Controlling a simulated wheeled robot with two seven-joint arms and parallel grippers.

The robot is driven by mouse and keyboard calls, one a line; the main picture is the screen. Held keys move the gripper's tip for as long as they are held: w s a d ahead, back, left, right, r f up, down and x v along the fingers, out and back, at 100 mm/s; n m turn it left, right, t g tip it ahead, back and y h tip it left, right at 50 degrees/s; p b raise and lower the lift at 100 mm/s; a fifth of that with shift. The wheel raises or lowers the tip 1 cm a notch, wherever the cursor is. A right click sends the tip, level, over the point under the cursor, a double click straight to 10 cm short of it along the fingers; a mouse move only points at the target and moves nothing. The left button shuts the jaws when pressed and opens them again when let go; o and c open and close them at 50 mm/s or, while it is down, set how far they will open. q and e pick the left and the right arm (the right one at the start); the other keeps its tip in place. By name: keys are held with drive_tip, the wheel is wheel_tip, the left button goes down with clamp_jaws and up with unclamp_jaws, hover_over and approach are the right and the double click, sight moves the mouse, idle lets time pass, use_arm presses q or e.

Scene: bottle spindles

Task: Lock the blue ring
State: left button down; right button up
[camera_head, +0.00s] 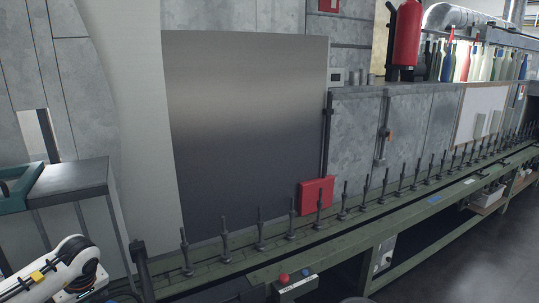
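A grey control box (295,287) is fixed at the front edge of the green spindle line. It bears a red button (283,278) and a small blue round part (305,273); I cannot tell whether this is a ring. No other clear blue ring shows. My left arm (62,268), white with a yellow mark, comes in at the lower left, well to the left of the box. Its gripper fingers do not show. My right arm and gripper are not in view.
A row of dark upright spindles (260,232) runs along the green line (365,228) to the far right. A red box (316,195) stands behind them. A grey-topped stand (75,178) with a teal item is at left.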

use_arm(q)
drive_tip(key=shift+w+a, duration=0.1)
drive_tip(key=shift+a, duration=0.45)
idle(0.5)
drive_tip(key=shift+s+a, duration=0.1)
drive_tip(key=shift+s, duration=0.15)
drive_tip(key=shift+s+a, duration=0.2)
drive_tip(key=shift+s, duration=0.2)
drive_tip(key=shift+s+a, duration=0.15)
drive_tip(key=shift+s, duration=0.1)
drive_tip(key=shift+s+a, duration=0.3)
drive_tip(key=shift+s+d+r, duration=0.1)
idle(0.5)
drive_tip(key=shift+s+d+r+p, duration=0.15)
drive_tip(key=shift+s+r+p, duration=0.1)
drive_tip(key=shift+p, duration=0.15)
